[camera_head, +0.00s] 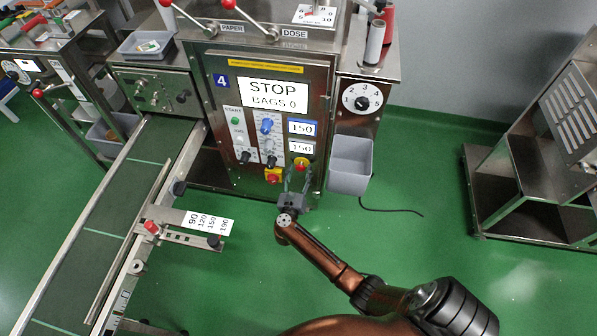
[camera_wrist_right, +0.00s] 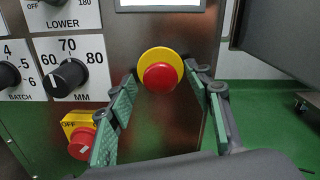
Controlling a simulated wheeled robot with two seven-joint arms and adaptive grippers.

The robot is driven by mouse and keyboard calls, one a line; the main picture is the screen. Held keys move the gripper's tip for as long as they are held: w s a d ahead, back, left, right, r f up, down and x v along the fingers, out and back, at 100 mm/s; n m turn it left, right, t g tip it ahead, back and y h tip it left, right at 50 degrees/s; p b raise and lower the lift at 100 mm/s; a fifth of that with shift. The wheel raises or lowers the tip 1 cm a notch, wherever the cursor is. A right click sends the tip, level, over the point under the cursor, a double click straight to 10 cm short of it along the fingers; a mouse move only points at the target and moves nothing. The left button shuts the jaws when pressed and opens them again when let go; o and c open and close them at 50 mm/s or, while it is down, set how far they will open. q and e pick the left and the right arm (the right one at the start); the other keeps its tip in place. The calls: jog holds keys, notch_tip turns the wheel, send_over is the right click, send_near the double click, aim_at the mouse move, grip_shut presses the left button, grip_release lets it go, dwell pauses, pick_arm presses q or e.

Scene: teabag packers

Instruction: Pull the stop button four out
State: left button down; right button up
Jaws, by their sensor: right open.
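The stop button of machine four is a red mushroom knob on a yellow round base. In the right wrist view this stop button (camera_wrist_right: 160,76) is between and just beyond the fingertips. In the head view the stop button (camera_head: 300,164) is low on the right of the panel of machine four (camera_head: 252,130). My right gripper (camera_head: 297,182) is open just below and in front of it. In the wrist view the green-padded fingers of my right gripper (camera_wrist_right: 164,90) stand either side of the knob, apart from it. My left gripper is not in view.
A red rotary switch on a yellow plate (camera_wrist_right: 82,142) sits lower left of the button. Black dials (camera_wrist_right: 66,76) are to its left. A grey bin (camera_head: 350,165) hangs at the right. A conveyor (camera_head: 100,215) runs along the left.

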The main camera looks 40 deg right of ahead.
grip_shut()
dwell(0.7)
